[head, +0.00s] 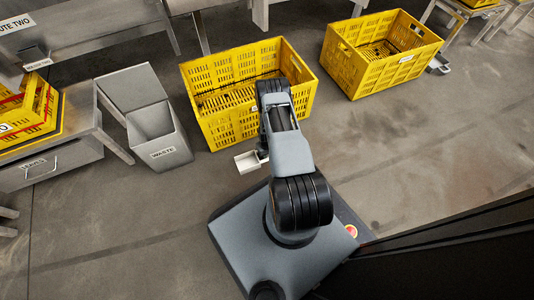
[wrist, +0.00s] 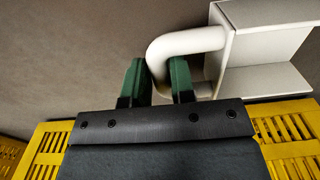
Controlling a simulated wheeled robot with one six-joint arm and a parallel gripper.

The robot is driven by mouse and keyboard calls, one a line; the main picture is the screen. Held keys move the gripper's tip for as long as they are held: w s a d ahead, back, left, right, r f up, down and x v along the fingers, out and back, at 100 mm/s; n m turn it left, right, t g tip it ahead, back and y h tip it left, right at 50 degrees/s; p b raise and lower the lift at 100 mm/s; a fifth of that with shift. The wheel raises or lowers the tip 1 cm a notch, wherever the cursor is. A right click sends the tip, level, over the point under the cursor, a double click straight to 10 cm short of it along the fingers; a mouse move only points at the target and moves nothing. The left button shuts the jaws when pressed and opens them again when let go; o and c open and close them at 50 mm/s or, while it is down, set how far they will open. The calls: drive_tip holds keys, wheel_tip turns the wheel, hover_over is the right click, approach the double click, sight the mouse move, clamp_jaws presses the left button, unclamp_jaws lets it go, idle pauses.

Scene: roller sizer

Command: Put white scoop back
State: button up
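The white scoop (head: 250,161) shows just left of my gripper in the head view, in front of the near yellow crate (head: 221,127). In the wrist view the scoop (wrist: 262,52) is at upper right, a box-like pan with a bent tube handle (wrist: 184,42) pointing left. My gripper (wrist: 157,82) has two green fingers, one on each side of the handle's bend, with the right finger inside the handle loop. In the head view my arm hides most of the gripper (head: 263,152).
A grey waste bin (head: 165,150) stands left of the near crate. A second yellow crate (head: 377,76) is at upper right, with another small pale scoop-like object (head: 440,66) beside it. A grey table (head: 66,160) with a yellow crate is at left. Floor at right is clear.

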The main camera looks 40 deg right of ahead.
drive_tip(key=o, duration=0.3)
drive_tip(key=shift+o, duration=0.2)
drive_tip(key=w+a+r+p, duration=0.1)
drive_tip(key=a+r+p, duration=0.15)
drive_tip(key=r, duration=1.15)
drive_tip(key=w+a+r+n+t+p, duration=0.1)
drive_tip(key=w+a+r, duration=0.15)
drive_tip(key=r, duration=1.05)
drive_tip(key=w+a+r+p, duration=0.1)
drive_tip(key=a+r+p, duration=0.15)
drive_tip(key=r, duration=1.15)
drive_tip(key=s+a+r, duration=0.5)
drive_tip(key=s+r, duration=0.3)
drive_tip(key=r, duration=0.1)
drive_tip(key=s+a+r+n+t, duration=0.1)
drive_tip(key=s+a+r, duration=0.4)
drive_tip(key=s+r, duration=0.3)
drive_tip(key=shift+r+t, duration=0.3)
drive_tip(key=shift+r, duration=0.1)
drive_tip(key=shift+a+r, duration=0.1)
